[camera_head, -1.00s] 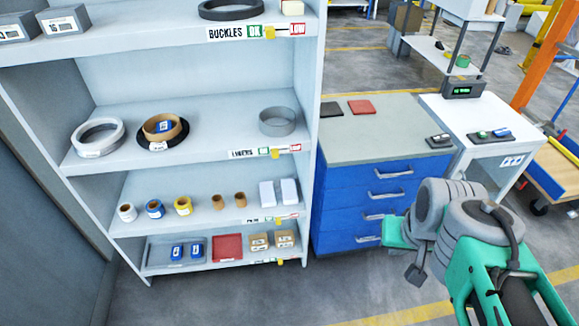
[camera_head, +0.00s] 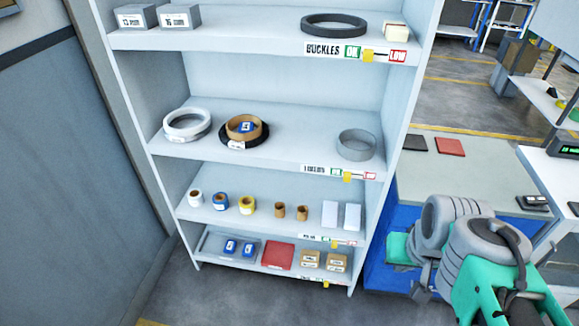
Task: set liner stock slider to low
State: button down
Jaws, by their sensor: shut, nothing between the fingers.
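The liner stock slider (camera_head: 347,177) is a small yellow tab on the strip along the front edge of the middle shelf. It sits at the left of its track, beside the green OK mark (camera_head: 336,171). The red LOW mark (camera_head: 369,176) is at the right end. My gripper (camera_head: 421,291) is at the lower right, small, dark and partly hidden by my grey and teal arm. It is shut and empty, well apart from the slider.
The buckles strip (camera_head: 354,53) above and two lower strips carry similar yellow sliders. The shelf unit (camera_head: 170,160) holds rings, rolls and boxes. A blue drawer cabinet (camera_head: 381,215) stands to its right, behind my arm. Floor is open before the shelves.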

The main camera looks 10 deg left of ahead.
aim_at(347, 175)
jog(key=u, duration=1.1)
jog(key=i, duration=0.85)
jog(key=u, duration=1)
